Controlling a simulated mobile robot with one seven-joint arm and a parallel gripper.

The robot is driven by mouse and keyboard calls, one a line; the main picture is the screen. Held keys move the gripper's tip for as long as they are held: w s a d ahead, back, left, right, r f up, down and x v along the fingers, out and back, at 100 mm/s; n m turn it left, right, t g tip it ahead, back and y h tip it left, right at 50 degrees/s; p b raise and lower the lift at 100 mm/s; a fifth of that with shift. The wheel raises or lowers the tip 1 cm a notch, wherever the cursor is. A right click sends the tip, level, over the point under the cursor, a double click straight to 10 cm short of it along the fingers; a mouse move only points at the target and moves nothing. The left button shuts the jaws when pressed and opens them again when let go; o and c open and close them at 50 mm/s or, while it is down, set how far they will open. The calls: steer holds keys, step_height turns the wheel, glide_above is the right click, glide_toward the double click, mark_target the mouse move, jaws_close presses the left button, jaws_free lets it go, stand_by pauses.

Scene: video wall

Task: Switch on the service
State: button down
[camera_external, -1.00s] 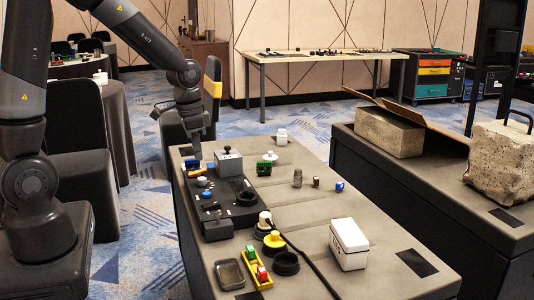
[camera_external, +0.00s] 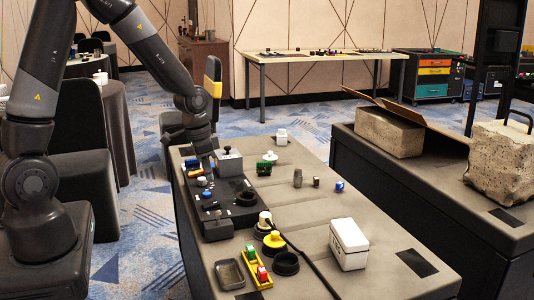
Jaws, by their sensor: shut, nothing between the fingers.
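A black control panel (camera_external: 238,210) lies along the left side of the grey table. Which of these belongs to the service I cannot tell. My gripper (camera_external: 209,179) is shut and empty, pointing down over the far end of the panel, just left of the grey box and close to the blue knob. It hides part of the panel; whether it touches anything is unclear.
A white box (camera_external: 348,244), a red-green-yellow button strip (camera_external: 257,268), a dark tray (camera_external: 229,274) and a black cable (camera_external: 310,262) are nearer. The middle right tabletop is mostly clear.

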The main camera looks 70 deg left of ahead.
mark_target(215, 203)
steer(key=f, duration=0.4)
steer(key=w+f, duration=0.1)
steer(key=f, duration=0.2)
steer(key=shift+w+f, duration=0.1)
steer(key=shift+w+f+g, duration=0.1)
steer(key=shift+f+g, duration=0.15)
steer(key=shift+g, duration=0.05)
stand_by(0.3)
steer(key=shift+s+r, duration=0.15)
steer(key=shift+s, duration=0.75)
steer(key=shift+w+r, duration=0.1)
